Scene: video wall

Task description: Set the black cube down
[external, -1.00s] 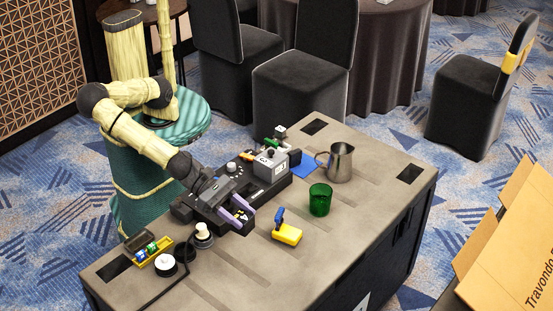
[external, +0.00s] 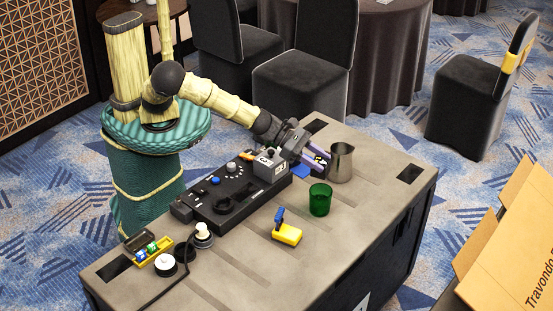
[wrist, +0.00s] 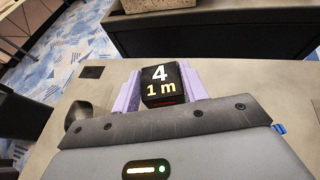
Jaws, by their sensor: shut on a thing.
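The black cube (wrist: 162,86) is between the two purple fingers of my gripper (wrist: 160,80) in the wrist view. It shows a white "4" and a yellow "1 m". I cannot tell how high the cube is above the surface.
The black control panel (external: 235,200) with knobs and a grey box (external: 270,163) lies left of the gripper. The table's right part is clear.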

